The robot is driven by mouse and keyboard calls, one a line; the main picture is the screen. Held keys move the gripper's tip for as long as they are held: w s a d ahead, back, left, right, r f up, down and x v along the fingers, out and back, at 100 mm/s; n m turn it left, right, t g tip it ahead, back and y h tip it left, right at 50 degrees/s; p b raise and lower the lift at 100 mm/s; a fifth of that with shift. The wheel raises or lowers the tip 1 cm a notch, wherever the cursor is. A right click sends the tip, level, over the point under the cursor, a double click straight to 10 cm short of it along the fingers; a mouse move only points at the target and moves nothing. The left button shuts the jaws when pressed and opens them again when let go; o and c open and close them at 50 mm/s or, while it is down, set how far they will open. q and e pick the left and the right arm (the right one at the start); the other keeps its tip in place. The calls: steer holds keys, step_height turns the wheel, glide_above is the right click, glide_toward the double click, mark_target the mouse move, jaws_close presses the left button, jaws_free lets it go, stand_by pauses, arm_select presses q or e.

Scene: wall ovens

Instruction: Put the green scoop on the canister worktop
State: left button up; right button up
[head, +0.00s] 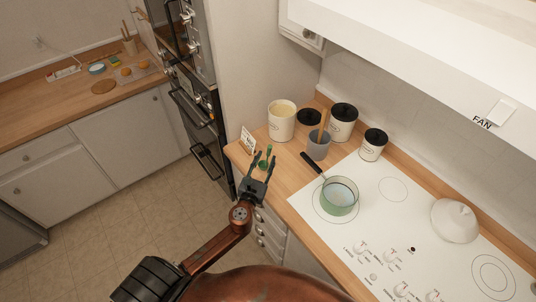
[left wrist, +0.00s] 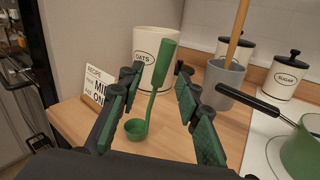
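The green scoop (left wrist: 164,68) shows between my left gripper's fingers in the left wrist view, handle up and slightly tilted, its round bowl low at or just above the worktop. In the head view the scoop (head: 267,155) is at the canister worktop's front part, partly hidden by the gripper. My left gripper (head: 264,160) is open, with gaps between its fingers and the handle; it also shows in the left wrist view (left wrist: 158,88). The canister worktop (head: 288,171) is wooden. I cannot tell whether the bowl touches it. My right gripper is not in view.
An oats canister (head: 281,122) stands behind the scoop, a recipe card (head: 248,140) to its left. A grey utensil crock (head: 318,149) and black-lidded canisters (head: 343,122) are to the right. A green pan (head: 340,196) sits on the white hob, its handle toward the worktop.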

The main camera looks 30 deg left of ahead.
arm_select(q)
steer(key=v, duration=0.8)
steer(key=shift+b, duration=0.35)
stand_by(2.1)
